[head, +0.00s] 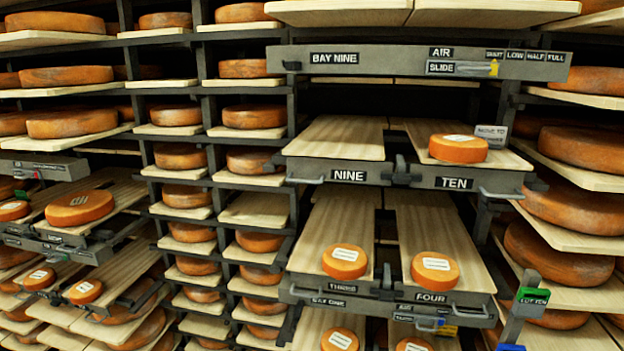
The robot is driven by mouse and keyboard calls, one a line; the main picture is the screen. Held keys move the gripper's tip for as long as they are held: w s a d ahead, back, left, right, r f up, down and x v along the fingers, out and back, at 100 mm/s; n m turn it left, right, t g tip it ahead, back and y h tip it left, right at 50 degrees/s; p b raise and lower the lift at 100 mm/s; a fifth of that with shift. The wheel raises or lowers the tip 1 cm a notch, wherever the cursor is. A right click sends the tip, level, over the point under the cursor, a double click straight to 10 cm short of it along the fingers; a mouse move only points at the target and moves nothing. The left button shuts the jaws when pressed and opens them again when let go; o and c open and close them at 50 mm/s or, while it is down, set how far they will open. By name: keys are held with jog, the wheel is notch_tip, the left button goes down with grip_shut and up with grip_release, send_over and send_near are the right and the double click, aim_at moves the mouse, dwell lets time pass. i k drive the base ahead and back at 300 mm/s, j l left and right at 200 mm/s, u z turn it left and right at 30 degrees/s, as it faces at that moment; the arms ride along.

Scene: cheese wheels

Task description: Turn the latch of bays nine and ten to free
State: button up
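The latch (402,172) of bays nine and ten is a small dark block at the front edge, between the labels NINE (349,175) and TEN (457,183). It is too small to tell which way it is turned. The board of bay nine (340,137) is bare. The board of bay ten (415,145) bears an orange cheese wheel (458,149) with a white label, and a grey card (491,134) beginning "MOVE TO" stands behind it. My gripper is not in view.
Above is a grey AIR SLIDE bar (385,60) with a yellow tab (494,68). Below, two boards bear one cheese each (345,262) (435,269). A grey-blue post with a green tag (533,295) stands at lower right. Racks of cheeses flank both sides.

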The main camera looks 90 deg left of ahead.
aim_at(396, 178)
jog(key=u, duration=2.5)
